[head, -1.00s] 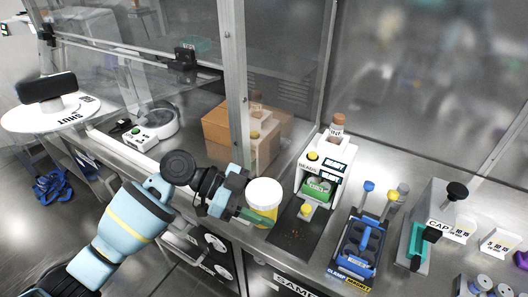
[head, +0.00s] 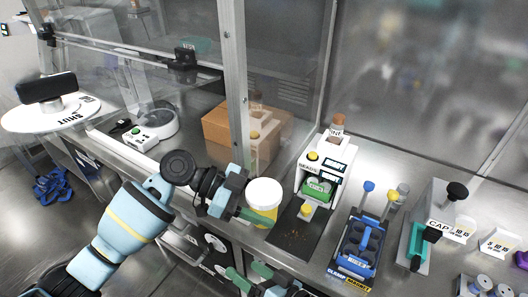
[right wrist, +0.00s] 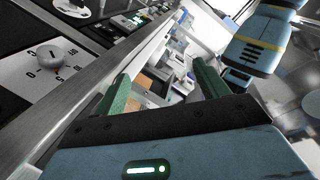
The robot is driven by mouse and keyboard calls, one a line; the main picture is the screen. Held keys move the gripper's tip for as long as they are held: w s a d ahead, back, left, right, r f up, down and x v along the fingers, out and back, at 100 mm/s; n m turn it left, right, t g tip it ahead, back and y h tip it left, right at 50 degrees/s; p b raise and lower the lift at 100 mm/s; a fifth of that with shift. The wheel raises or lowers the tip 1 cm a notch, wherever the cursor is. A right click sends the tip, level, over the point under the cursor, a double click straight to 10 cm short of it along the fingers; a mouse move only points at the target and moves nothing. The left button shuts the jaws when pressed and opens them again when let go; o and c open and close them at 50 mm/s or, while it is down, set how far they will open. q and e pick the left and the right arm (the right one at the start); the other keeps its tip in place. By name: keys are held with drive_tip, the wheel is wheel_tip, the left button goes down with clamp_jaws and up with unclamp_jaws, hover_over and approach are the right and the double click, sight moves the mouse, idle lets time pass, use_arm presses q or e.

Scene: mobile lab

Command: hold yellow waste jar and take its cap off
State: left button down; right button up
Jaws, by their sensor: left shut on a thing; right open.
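The yellow waste jar (head: 265,214) is upright with its wide white cap (head: 264,192) on, near the front edge of the bench in the head view. My left gripper (head: 254,214) is shut on the jar's body from the left, below the cap. My right gripper (head: 250,274) shows at the bottom of the head view, below the jar and apart from it. Its green fingers are spread and empty, as the right wrist view (right wrist: 162,86) also shows. I cannot make out the jar in the right wrist view.
A white device with a green front (head: 319,188) and a dark mat (head: 297,230) stand right of the jar. A blue rack (head: 358,248) and a capping stand (head: 428,225) are further right. A glass panel's metal post (head: 233,80) rises behind the jar.

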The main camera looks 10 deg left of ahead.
drive_tip(key=a+r+m+y, duration=0.2)
drive_tip(key=a+r+m, duration=0.2)
drive_tip(key=r, duration=0.6)
drive_tip(key=a+r+m+y, duration=0.2)
drive_tip(key=a+r+m, duration=0.2)
drive_tip(key=r, duration=0.7)
drive_tip(key=w+d+r+m+t+y, duration=0.1)
drive_tip(key=w+d+r+m+t, duration=0.35)
drive_tip(key=d+r, duration=0.6)
drive_tip(key=w+a+f+n+g+h, duration=0.15)
drive_tip(key=a+n+g+h, duration=0.25)
drive_tip(key=a+n+g, duration=0.75)
drive_tip(key=w+d+r+n+h, duration=0.4)
drive_tip(key=w+d+h, duration=0.1)
drive_tip(key=d+h, duration=0.35)
drive_tip(key=f+n+h, duration=0.1)
drive_tip(key=f+h, duration=0.1)
drive_tip(key=s+d+f+n+h, duration=0.1)
drive_tip(key=f+h, duration=0.1)
drive_tip(key=s+d+f+n+g+h, duration=0.1)
drive_tip(key=f+h, duration=0.1)
drive_tip(key=shift+d+f, duration=0.1)
drive_tip(key=shift+d, duration=0.15)
drive_tip(key=shift+f, duration=0.15)
